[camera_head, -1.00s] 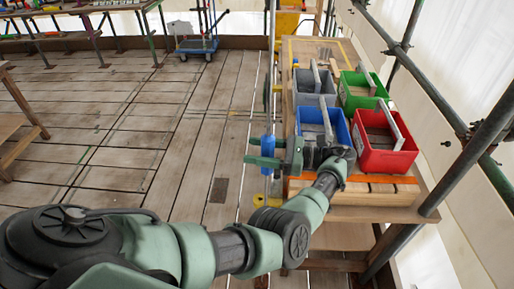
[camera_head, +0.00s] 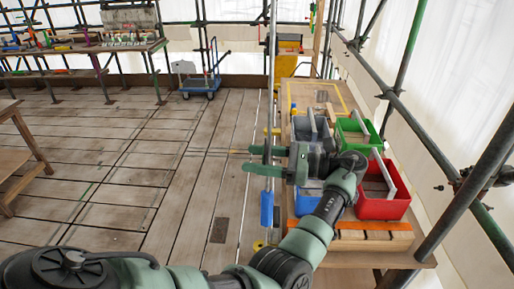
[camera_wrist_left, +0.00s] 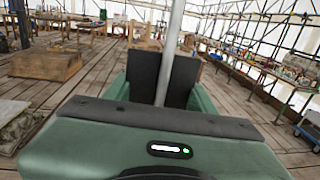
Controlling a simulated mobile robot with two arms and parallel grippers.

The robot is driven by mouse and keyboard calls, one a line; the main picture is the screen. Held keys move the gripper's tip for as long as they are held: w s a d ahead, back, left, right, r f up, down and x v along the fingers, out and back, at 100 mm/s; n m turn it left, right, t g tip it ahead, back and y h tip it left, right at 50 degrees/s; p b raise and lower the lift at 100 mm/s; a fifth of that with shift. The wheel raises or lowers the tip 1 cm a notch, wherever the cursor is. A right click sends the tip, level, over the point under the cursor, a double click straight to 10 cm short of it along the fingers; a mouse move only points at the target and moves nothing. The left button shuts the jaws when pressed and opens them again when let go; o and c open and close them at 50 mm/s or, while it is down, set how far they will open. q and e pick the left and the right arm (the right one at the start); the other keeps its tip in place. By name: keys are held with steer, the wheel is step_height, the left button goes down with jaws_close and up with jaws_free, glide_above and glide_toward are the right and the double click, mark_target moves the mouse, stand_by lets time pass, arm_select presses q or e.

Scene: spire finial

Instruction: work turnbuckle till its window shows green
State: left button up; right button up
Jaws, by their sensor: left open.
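A pale upright rod (camera_head: 268,100) runs up beside the left edge of the bench, with a blue sleeve (camera_head: 266,208) low on it that looks like the turnbuckle body. I cannot make out a window or any green on it. My left gripper (camera_head: 252,159) is open, above the blue sleeve, with its two green fingers on either side of the rod. In the left wrist view the rod (camera_wrist_left: 174,35) stands between the dark finger pads; whether they touch it is unclear. My right gripper is not in view.
A wooden bench (camera_head: 370,238) holds red (camera_head: 382,207), green (camera_head: 350,128), blue (camera_head: 305,200) and grey (camera_head: 299,126) bins close to my left arm. Scaffold poles (camera_head: 450,210) stand at the right. A blue trolley (camera_head: 200,82) is farther back.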

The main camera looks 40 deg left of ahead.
arm_select(q)
steer(key=shift+r, duration=1.35)
